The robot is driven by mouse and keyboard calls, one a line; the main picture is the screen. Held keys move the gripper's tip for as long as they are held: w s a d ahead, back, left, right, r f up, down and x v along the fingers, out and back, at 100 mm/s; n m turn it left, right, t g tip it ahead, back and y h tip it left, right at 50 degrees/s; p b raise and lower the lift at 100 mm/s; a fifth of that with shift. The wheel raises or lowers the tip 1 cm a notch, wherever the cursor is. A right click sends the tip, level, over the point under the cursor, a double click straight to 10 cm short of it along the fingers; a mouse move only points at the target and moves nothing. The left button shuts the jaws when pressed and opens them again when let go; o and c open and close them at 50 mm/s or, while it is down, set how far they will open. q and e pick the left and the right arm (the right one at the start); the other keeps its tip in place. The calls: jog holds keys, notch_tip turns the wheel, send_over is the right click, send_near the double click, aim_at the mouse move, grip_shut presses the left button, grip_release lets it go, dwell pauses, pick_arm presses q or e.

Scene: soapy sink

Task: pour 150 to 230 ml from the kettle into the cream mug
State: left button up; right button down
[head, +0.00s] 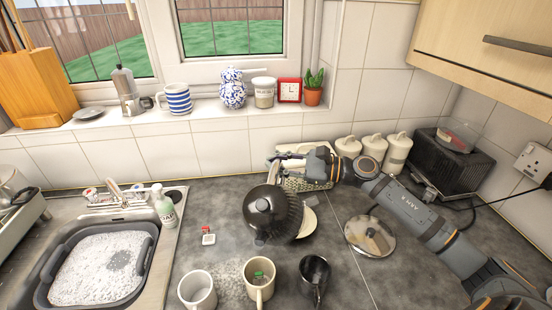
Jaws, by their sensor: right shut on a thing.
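The black ribbed kettle (292,208) is over the middle of the worktop, its lid and knob tipped towards me. Its short spout (260,241) points to the front, behind the cream mug (259,295). The mug has a green thing inside; its liquid level is not clear. No stream shows between spout and mug. My right gripper (283,160) reaches in from the right behind the kettle and is shut on its handle side; the grip itself is partly hidden. My left gripper is not in view.
A paler mug (197,292) stands left of the cream mug, and a dark jug (314,272) right. A glass lid (370,237) lies at right, a small red-and-white item (208,237) at left. The sink holds a foamy basin (52,293). Canisters (397,152) stand behind.

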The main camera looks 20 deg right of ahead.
aim_at(277, 174)
jog(key=s+a+n+p, duration=0.1)
jog(key=s+a+r+n+p, duration=0.1)
jog(key=n+p, duration=0.1)
jog(key=s+r+n+p, duration=0.1)
jog(key=p, duration=0.1)
jog(key=shift+s+a+n, duration=0.2)
jog(key=shift+a+n, duration=0.2)
jog(key=shift+s+a+n+p, duration=0.55)
jog(key=shift+s+n+p, duration=0.15)
jog(key=shift+p, duration=0.4)
jog(key=shift+f, duration=0.2)
jog(key=shift+w+d+f+n+b, duration=0.2)
jog(key=shift+w+f+n+b, duration=0.25)
jog(key=shift+b, duration=0.5)
jog(key=shift+s+a+r+n+p, duration=0.65)
jog(key=shift+s+r+p, duration=0.15)
jog(key=shift+p, duration=0.35)
dwell(3.7)
